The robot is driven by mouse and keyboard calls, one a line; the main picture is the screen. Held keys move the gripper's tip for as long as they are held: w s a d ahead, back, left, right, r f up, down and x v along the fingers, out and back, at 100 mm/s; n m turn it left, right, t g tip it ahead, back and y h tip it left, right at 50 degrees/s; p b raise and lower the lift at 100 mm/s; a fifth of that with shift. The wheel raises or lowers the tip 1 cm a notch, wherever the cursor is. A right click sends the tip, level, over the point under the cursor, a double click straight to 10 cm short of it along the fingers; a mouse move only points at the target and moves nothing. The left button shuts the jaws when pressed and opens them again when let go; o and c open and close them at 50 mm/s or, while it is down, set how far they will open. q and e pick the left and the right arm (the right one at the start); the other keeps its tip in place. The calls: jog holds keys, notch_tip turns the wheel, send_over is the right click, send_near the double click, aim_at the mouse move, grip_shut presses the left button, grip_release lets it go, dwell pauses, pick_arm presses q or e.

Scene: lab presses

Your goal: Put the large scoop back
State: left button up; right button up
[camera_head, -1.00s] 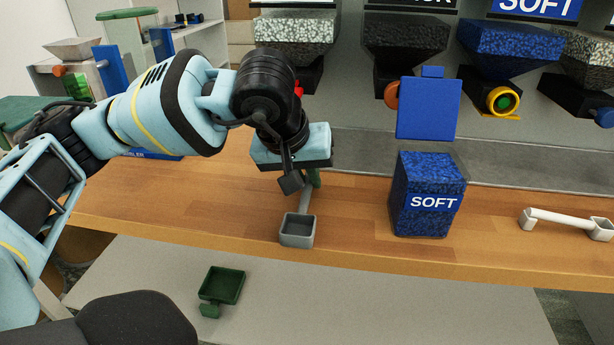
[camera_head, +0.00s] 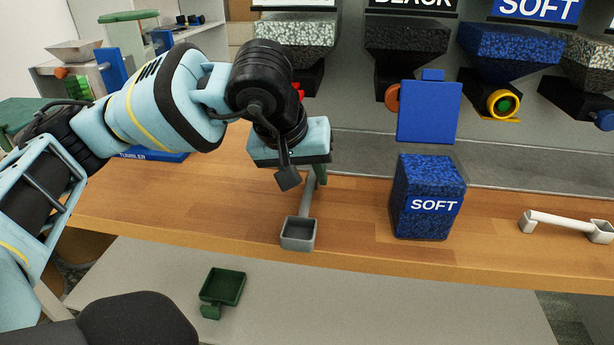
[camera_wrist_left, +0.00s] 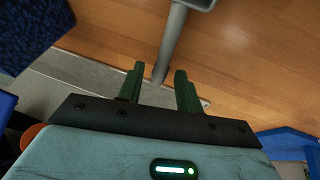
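A grey scoop (camera_head: 298,235) lies on the wooden counter, its square cup near the front edge and its handle pointing back. My left gripper (camera_head: 317,178) is just above the far end of that handle. In the left wrist view its green fingers (camera_wrist_left: 159,68) are apart, with the end of the grey handle (camera_wrist_left: 170,45) showing between the tips. No contact is visible. A white scoop (camera_head: 565,220) lies on the counter at the right. A small green scoop (camera_head: 223,287) lies on the lower surface. My right gripper is not in view.
A blue container marked SOFT (camera_head: 427,215) stands to the right of the grey scoop, with a blue panel (camera_head: 429,112) behind it. Hoppers, such as the blue one (camera_head: 518,55), line the back. The counter between the blue container and the white scoop is clear.

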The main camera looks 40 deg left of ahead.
pick_arm(q)
jog(key=p+v, duration=0.1)
jog(key=v, duration=0.9)
jog(key=shift+r+p, duration=0.2)
jog(key=shift+p, duration=0.1)
jog(key=shift+s, duration=0.15)
